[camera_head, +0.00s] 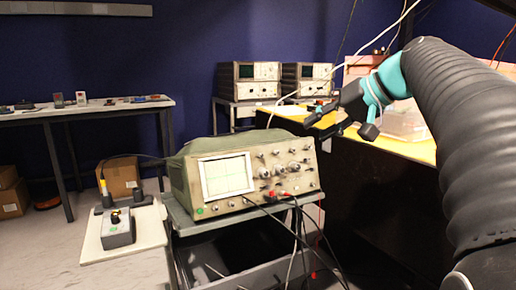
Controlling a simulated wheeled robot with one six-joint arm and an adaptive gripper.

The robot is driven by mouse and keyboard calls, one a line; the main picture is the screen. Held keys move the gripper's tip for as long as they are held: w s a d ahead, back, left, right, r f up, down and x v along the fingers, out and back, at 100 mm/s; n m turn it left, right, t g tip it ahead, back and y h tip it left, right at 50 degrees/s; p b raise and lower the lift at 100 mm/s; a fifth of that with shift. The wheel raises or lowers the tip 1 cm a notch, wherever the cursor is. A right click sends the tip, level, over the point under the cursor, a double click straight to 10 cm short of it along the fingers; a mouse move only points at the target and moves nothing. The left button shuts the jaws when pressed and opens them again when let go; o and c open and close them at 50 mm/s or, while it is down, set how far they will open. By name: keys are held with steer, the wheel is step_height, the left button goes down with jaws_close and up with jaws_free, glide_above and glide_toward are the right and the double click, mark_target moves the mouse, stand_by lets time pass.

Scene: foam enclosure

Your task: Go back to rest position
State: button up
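My arm comes in from the right edge, a thick black ribbed sleeve ending in a teal wrist. My gripper (328,121) is dark and hangs above and to the right of the oscilloscope, pointing left and down. I see nothing held in it. Its fingers are small and dark against the bench behind, so I cannot tell how far apart they are.
A beige oscilloscope (245,177) with cables stands on a grey cart (190,222). A grey control box (118,232) sits on a low white surface at left. A yellow-topped bench (400,147) lies behind my gripper. Open floor shows at left.

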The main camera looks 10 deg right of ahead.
steer(key=s+d+f+m+g+h, duration=0.1)
steer(key=s+d+f+m+h, duration=0.1)
steer(key=f, duration=0.5)
steer(key=s+d+f+m+g+h, duration=0.1)
steer(key=d+f+h, duration=0.1)
steer(key=f, duration=0.6)
steer(key=s+a+f+n+h, duration=0.1)
steer(key=s+a+f+n, duration=0.1)
steer(key=s+a+f, duration=0.3)
steer(key=s+a+f+n+h, duration=0.1)
steer(key=s+a+f+n, duration=0.2)
steer(key=s+a+f, duration=0.3)
steer(key=s+f, duration=0.5)
steer(key=s, duration=0.4)
steer(key=shift+g+h, duration=0.4)
steer(key=shift+s+f, duration=0.1)
